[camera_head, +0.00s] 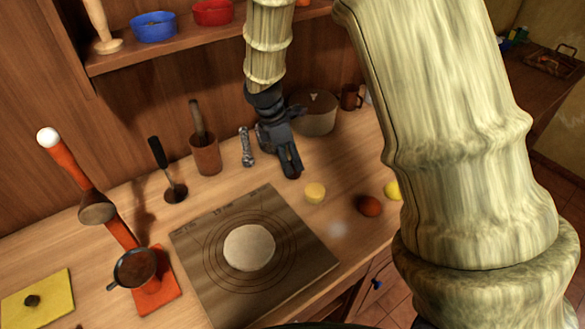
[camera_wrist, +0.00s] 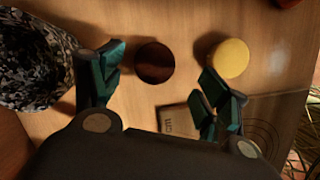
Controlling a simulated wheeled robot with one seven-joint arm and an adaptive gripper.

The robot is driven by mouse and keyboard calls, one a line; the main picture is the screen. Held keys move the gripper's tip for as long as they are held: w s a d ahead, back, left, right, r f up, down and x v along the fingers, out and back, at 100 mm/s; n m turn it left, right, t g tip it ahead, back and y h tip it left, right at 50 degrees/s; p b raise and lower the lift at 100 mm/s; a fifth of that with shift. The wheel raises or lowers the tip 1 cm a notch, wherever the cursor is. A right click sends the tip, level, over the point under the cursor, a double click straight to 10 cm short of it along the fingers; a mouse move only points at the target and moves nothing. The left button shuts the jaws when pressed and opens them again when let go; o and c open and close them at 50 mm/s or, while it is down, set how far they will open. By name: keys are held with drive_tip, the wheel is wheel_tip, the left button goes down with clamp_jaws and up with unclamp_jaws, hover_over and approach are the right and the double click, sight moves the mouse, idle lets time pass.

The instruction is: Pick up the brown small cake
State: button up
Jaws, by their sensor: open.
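The brown small cake (camera_wrist: 154,63) is a dark round disc lying on the wooden counter in the wrist view. It sits ahead of my gripper, between the lines of the two fingers and nearer the left one. My gripper (camera_wrist: 155,88) is open and empty, with its teal-lined fingers apart. In the head view my gripper (camera_head: 291,172) points down over the counter behind the board. I cannot make out the brown cake there; the gripper probably hides it. A yellow small cake (camera_wrist: 229,58) lies right of the brown one, close to the right finger; it also shows in the head view (camera_head: 315,194).
A speckled pot (camera_wrist: 35,60) stands close left of my gripper. In the head view are a board with dough (camera_head: 249,247), a reddish-brown round item (camera_head: 369,206), a yellow item (camera_head: 393,190), a mortar (camera_head: 205,157) and a shelf (camera_head: 180,46) above.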

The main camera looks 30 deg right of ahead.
sight(293, 165)
drive_tip(key=shift+w+p+x, duration=0.2)
drive_tip(key=shift+p+x, duration=0.2)
drive_tip(key=shift+x, duration=0.9)
drive_tip(key=shift+w+p+x, duration=0.2)
drive_tip(key=shift+p+x, duration=0.15)
drive_tip(key=shift+x, duration=0.9)
drive_tip(key=c, duration=1.1)
